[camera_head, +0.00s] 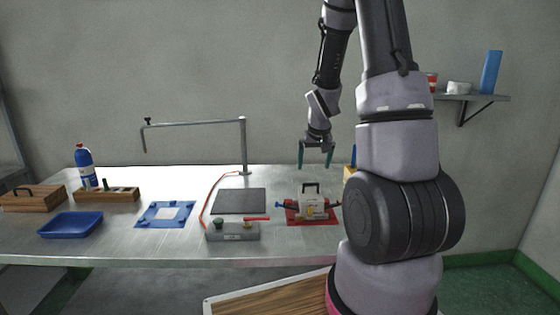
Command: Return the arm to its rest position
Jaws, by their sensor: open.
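My gripper (315,158) is open and empty, its two teal fingers pointing down. It hangs in the air above the back right of the metal table. My arm (398,130) rises at the right of the picture, bends over at the top and comes down to the gripper. Below the gripper, a pale block-like device with a black handle (313,203) stands on a red mat (297,217). The gripper is apart from it. My arm hides part of the table's right side.
The metal table (155,246) carries a blue tray (70,225), wooden boxes (33,199), a blue-and-white bottle (85,166), a blue frame (165,214), a dark mat (239,201) and a grey control box (232,232). A thin metal stand (243,146) rises left of my gripper. A wall shelf (472,98) is at right.

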